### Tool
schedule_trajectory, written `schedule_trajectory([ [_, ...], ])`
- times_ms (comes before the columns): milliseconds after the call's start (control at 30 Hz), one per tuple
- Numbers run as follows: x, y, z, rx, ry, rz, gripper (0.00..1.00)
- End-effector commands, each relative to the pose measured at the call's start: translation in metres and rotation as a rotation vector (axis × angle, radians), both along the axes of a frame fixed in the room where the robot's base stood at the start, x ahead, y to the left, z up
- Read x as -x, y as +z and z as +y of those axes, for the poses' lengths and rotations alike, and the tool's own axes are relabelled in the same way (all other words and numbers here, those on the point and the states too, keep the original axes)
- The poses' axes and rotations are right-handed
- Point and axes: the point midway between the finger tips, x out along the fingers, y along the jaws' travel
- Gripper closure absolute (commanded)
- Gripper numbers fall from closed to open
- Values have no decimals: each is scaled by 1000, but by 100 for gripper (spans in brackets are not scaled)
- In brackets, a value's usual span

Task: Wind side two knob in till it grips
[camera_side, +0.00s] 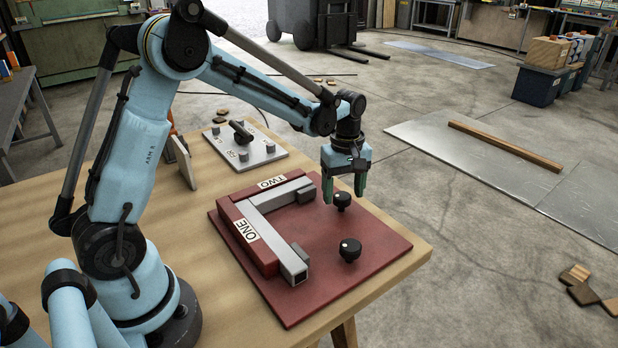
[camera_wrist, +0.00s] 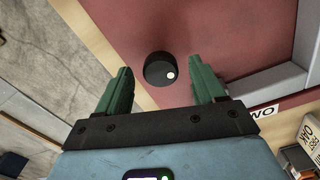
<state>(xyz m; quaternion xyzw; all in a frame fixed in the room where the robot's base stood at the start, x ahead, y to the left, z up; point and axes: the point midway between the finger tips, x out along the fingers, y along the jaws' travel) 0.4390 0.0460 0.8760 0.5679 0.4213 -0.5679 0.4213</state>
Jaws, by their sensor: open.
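The side two knob (camera_side: 342,200) is black and round with a white dot, standing on the red base plate (camera_side: 375,235) near the TWO label (camera_side: 271,182). In the wrist view, the same knob (camera_wrist: 157,72) lies between my two green fingertips, its white dot towards the lower right. My gripper (camera_side: 344,190) points down over this knob, fingers apart on either side. I see gaps on both sides and no contact. A second black knob (camera_side: 350,250) stands nearer the front, towards the ONE label (camera_side: 247,230). Grey square tubes (camera_side: 268,234) lie against the red fences, meeting at a corner.
The plate sits on a wooden table (camera_side: 215,290) near its right edge. Behind it is a grey board (camera_side: 245,148) with a black handle and several small posts. The plate around the knobs is otherwise clear. Concrete floor lies beyond the table.

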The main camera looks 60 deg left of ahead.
Motion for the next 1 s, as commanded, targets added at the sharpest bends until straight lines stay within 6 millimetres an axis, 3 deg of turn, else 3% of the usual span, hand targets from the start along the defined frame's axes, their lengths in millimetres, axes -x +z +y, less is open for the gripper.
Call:
schedule_trajectory([
  [400,0,-7,0,0,0,0,33],
  [767,0,-7,0,0,0,0,87],
  [1000,0,-7,0,0,-22,0,87],
])
